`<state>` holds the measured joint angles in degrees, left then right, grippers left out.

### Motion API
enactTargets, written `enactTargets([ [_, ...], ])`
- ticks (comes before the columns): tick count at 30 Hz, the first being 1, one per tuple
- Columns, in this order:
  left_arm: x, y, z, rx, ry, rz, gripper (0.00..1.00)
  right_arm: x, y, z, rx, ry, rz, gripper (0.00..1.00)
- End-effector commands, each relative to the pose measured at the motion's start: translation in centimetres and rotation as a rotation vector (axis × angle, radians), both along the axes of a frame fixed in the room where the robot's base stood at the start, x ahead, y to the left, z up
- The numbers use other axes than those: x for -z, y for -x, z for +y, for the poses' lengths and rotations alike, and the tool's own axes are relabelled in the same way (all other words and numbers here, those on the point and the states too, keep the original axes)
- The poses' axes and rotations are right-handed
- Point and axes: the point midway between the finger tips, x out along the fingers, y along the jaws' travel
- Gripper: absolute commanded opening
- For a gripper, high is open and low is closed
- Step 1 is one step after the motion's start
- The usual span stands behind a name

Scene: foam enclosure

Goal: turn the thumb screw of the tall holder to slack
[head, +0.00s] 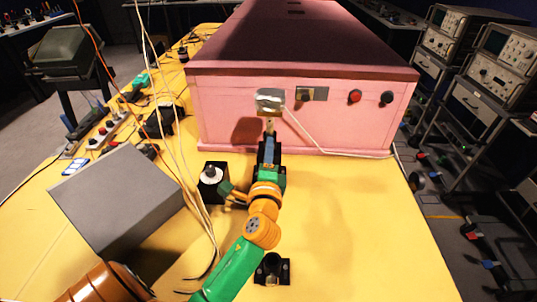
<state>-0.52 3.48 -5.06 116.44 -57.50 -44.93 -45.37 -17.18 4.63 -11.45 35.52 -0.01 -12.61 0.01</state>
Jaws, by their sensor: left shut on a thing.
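My left gripper (269,140) reaches toward the enclosure and is shut on a pale stem (270,126) below a small grey box (270,99). The box is in front of the pink enclosure front, where a shadow falls beside it, and a pale cable runs from it. A black holder with a silver round top (210,173) stands left of my wrist and looks the taller one. A green part beside my wrist comes close to it; I cannot tell if they touch. I cannot make out its thumb screw. A lower black holder (272,268) stands near the front. My right gripper is not in view.
The pink enclosure (225,105) fills the back of the yellow table (350,235). A large grey box (115,195) stands at the left, with loose cables between it and my arm. A power strip (95,130) lies farther left. The table's right side is clear.

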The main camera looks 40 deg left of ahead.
Motion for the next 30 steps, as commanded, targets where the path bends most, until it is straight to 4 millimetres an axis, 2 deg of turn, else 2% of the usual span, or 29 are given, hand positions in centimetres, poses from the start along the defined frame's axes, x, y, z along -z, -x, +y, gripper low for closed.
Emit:
enactTargets([
  [15, -0.07, -0.02, -0.01, 0.001, 0.269, -0.168, 0.0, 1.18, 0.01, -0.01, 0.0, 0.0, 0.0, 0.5],
  [30, -0.18, -0.02, 0.0, 0.002, 0.318, -0.201, 0.0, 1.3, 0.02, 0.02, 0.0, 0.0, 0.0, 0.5],
])
